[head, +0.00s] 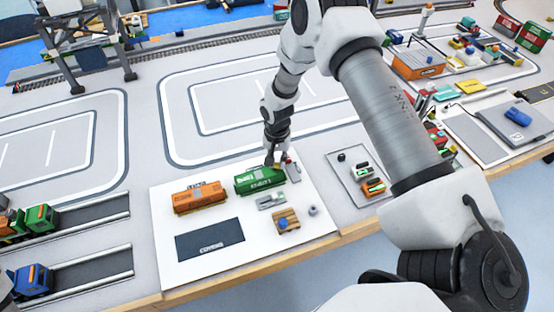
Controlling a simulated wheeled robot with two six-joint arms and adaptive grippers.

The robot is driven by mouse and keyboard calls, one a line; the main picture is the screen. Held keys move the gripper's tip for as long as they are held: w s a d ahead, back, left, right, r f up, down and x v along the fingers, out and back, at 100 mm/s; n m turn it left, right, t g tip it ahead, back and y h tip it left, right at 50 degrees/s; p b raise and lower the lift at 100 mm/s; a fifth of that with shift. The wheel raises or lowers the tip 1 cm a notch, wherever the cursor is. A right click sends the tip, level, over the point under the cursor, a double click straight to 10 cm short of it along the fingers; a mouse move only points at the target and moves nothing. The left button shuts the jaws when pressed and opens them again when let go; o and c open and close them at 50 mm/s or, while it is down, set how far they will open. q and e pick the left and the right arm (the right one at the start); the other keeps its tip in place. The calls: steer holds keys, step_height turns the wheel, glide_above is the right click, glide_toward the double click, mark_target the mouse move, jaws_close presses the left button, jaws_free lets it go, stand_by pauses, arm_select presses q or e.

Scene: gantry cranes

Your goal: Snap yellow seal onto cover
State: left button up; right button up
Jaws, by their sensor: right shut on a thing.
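My right gripper (274,158) points down at the far edge of a white board (170,262), just behind the green container (260,180). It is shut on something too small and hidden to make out. I cannot tell whether it touches the container. An orange container (200,197) lies to the left of the green one. A dark mat with white lettering that seems to read "COVERS" (210,240) lies empty in front of it. I cannot make out the yellow seal or a cover with certainty. My left gripper is out of view.
A grey piece (271,202), a small wooden pallet with a blue item (287,221) and a grey ring (313,211) lie on the board's right. A tray (345,187) with small parts stands farther right. A gantry crane (85,45) stands back left. The middle table is clear.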

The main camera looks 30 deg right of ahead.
steer(key=shift+f, duration=0.35)
stand_by(0.7)
steer(key=o, duration=1.3)
steer(key=shift+r+p, duration=3.05)
steer(key=shift+r, duration=0.55)
steer(key=shift+f, duration=0.1)
